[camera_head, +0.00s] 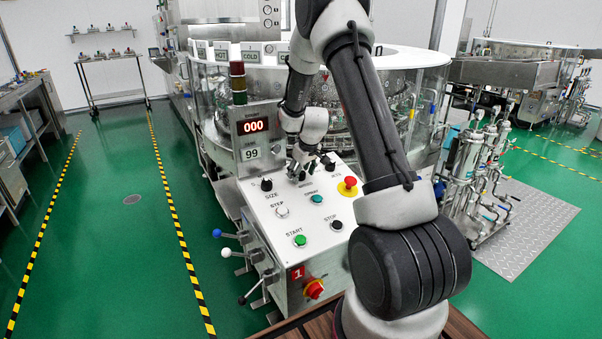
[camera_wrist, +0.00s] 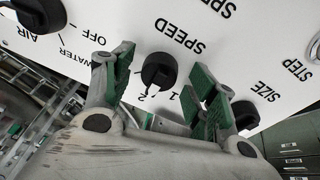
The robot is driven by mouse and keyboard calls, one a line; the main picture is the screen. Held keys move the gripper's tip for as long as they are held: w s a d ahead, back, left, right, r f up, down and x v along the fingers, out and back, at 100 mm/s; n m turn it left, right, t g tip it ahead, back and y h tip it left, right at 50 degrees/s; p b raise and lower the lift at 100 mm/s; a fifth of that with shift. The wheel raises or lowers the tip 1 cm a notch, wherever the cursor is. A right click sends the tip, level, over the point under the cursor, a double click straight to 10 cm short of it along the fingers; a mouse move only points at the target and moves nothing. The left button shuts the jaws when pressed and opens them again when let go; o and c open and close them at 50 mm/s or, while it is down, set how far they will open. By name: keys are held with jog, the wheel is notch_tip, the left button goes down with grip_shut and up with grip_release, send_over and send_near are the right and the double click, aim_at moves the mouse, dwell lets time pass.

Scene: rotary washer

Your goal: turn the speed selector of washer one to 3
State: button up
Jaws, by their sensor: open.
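The speed selector, a round black knob (camera_wrist: 159,70), is on the white sloped panel in the wrist view, with the printed word SPEED beside it. The digits 1 and 2 show at its edge; I cannot clearly read its pointer. My gripper (camera_wrist: 165,66) is open, with one green-padded finger on each side of the knob in the picture and visible gaps to it. I cannot tell whether the fingertips reach down around it. In the head view my gripper (camera_head: 309,165) is over the upper part of the panel of washer one (camera_head: 248,201) and largely hides the knob.
The size knob (camera_head: 267,184) is left of my gripper, and in the wrist view the size knob (camera_wrist: 246,115) is close to the right finger. A red emergency button (camera_head: 348,186), green start button (camera_head: 300,240) and black stop button (camera_head: 336,225) stand on the panel. The display (camera_head: 253,126) reads 000.

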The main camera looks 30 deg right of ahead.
jog(key=shift+f, duration=0.15)
jog(key=c, duration=1)
jog(key=shift+c, duration=0.2)
jog(key=shift+m, duration=0.3)
jog(key=m, duration=0.3)
jog(key=shift+m+h, duration=0.3)
jog(key=m, duration=0.4)
jog(key=shift+w+a+m+g, duration=0.1)
jog(key=shift+w+m+g, duration=0.05)
jog(key=shift+m+g, duration=0.25)
jog(key=o, duration=1)
